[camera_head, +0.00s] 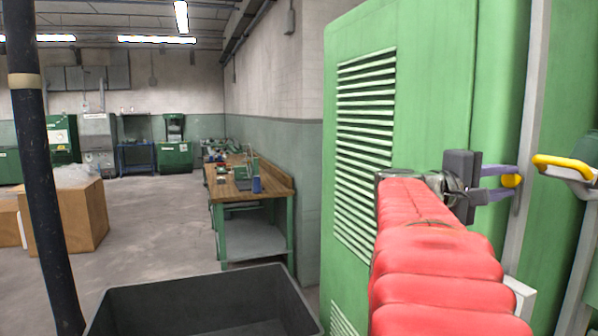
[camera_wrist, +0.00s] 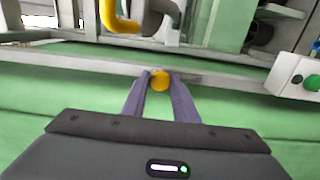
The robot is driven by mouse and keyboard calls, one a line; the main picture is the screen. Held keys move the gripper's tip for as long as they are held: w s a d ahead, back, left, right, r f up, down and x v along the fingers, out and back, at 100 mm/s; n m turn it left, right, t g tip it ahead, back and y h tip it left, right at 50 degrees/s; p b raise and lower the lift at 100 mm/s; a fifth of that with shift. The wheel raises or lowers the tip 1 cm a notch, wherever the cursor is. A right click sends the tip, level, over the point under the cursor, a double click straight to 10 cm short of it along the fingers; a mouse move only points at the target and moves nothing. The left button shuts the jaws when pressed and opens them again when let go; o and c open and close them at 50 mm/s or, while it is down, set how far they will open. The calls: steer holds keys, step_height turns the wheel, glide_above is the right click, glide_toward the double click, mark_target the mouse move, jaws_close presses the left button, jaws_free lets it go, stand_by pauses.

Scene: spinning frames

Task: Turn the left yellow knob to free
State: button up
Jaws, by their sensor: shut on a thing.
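The yellow knob (camera_head: 512,181) is small and round and sits on the grey metal rail of the green machine. It also shows in the wrist view (camera_wrist: 160,79), between the tips of my two purple fingers. My gripper (camera_head: 503,184) reaches it from the left in the head view and is shut on it. In the wrist view, my gripper (camera_wrist: 160,92) has one finger on each side of the knob. The knob's far side and its mounting are hidden, and I cannot tell its turn position.
A yellow handle (camera_head: 563,166) on a grey bracket lies just beyond the knob. The green machine panel (camera_head: 430,90) fills the right side. A white box with buttons (camera_wrist: 298,76) is at right in the wrist view. A workbench (camera_head: 235,180) stands farther back on open floor.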

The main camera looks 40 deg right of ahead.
steer(key=shift+w+d+f, duration=0.1)
steer(key=shift+w+f, duration=0.05)
steer(key=shift+f, duration=0.05)
steer(key=o, duration=0.7)
steer(key=shift+o, duration=0.2)
steer(key=shift+r, duration=0.1)
steer(key=v, duration=1.4)
steer(key=shift+d, duration=0.1)
